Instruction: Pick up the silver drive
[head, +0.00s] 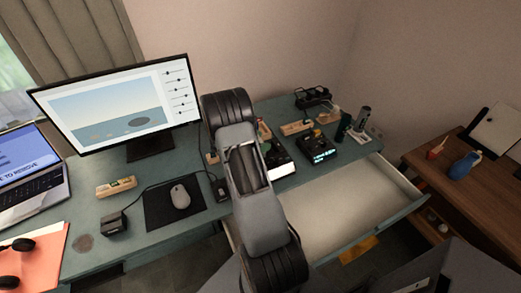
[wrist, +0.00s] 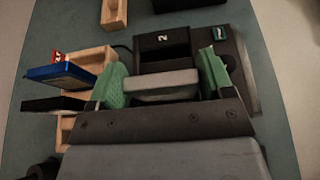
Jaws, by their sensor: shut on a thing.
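The silver drive (wrist: 160,85) is a light grey block in the wrist view. It lies between the two green-padded fingers of my gripper (wrist: 161,83), which is shut on it. In the head view my arm hides the drive and the fingers.
In the wrist view, a wooden holder (wrist: 92,60) with a blue item (wrist: 60,75) stands close to the left finger. In the head view, the desk holds a monitor (head: 120,105), a mouse (head: 180,196) and several devices. An open drawer (head: 335,215) juts out at the front.

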